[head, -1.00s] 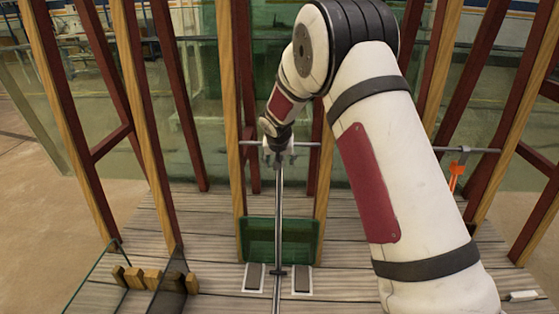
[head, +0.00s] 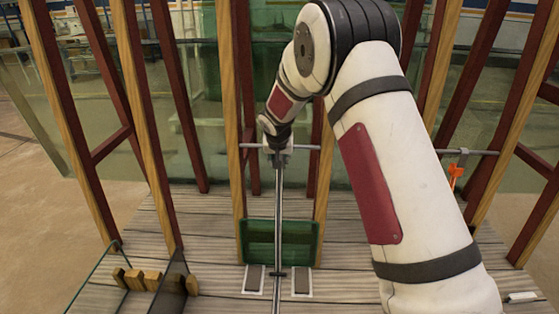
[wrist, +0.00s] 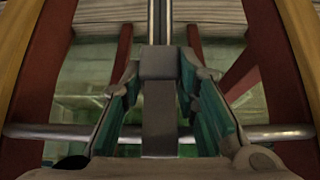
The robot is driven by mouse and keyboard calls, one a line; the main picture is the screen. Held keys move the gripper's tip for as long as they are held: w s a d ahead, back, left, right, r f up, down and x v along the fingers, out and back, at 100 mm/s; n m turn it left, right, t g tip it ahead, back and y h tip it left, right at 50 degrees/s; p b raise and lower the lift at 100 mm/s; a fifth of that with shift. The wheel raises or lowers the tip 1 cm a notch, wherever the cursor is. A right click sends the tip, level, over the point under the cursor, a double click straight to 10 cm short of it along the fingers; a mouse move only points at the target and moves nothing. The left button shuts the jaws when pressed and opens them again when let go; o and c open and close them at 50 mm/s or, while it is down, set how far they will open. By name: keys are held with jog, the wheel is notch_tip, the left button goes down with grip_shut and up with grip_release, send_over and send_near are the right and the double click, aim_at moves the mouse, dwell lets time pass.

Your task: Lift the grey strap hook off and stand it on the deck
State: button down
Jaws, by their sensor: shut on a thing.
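A grey strap hook (wrist: 160,112) stands between my fingers in the wrist view, with a blocky top and a flat strap running down past the metal bar. My gripper (wrist: 159,72) is shut on it, one finger on each side near the top. In the head view my gripper (head: 278,152) is at the horizontal bar (head: 225,146), between two wooden posts, and mostly hides the hook. I cannot tell whether the hook still touches the bar. The plank deck (head: 195,225) lies below.
A thin metal pole (head: 278,230) runs close in front of my gripper. A green bin (head: 310,243) stands on the deck below. An orange item (head: 456,174) hangs at the bar's right. A glass-sided rack with wooden blocks (head: 152,279) is at lower left. Posts flank the bar.

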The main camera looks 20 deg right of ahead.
jog(key=shift+w+r+p, duration=0.2)
jog(key=shift+r, duration=0.45)
jog(key=shift+w+r+p, duration=0.15)
jog(key=shift+r+p, duration=0.05)
jog(key=shift+r, duration=0.65)
jog(key=shift+d+r, duration=0.1)
jog(key=shift+s, duration=0.2)
jog(key=s+a+b, duration=0.2)
jog(key=s+a, duration=0.1)
jog(key=s, duration=0.5)
jog(key=shift+s+f, duration=0.2)
jog(key=shift+s, duration=0.15)
dwell(0.4)
